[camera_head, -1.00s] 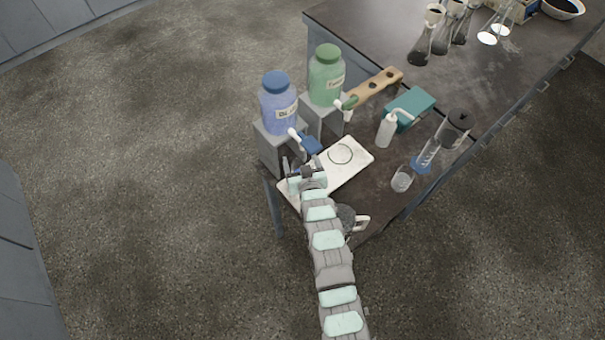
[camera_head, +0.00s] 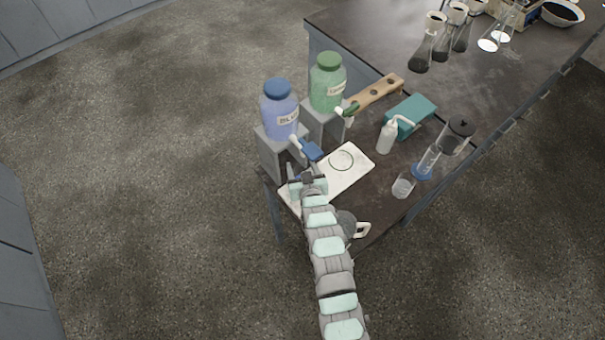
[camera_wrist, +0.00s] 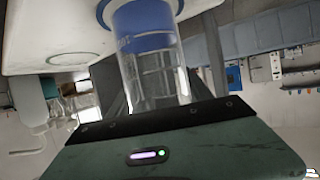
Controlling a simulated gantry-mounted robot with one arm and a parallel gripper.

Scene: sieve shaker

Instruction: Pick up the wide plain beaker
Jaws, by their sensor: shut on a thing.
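A clear glass beaker (camera_wrist: 160,80) fills the middle of the wrist view, which looks upside down. It has blue in the part nearest the white tray, and some marks on its side. I take it for the wide plain beaker. It is at a ring on the tray, but I cannot tell whether it touches. My gripper (camera_head: 305,176) is shut on it, with dark fingers at its sides. In the head view my gripper is over the left end of the white tray (camera_head: 350,168), and the beaker is mostly hidden there.
A blue jar (camera_head: 280,112) and a green jar (camera_head: 327,85) with taps stand on grey blocks behind. A small beaker (camera_head: 403,186), a wash bottle (camera_head: 386,138), a teal box (camera_head: 412,112) and a blue-based cylinder (camera_head: 427,162) stand to the right. A mug (camera_head: 348,224) is beside my arm.

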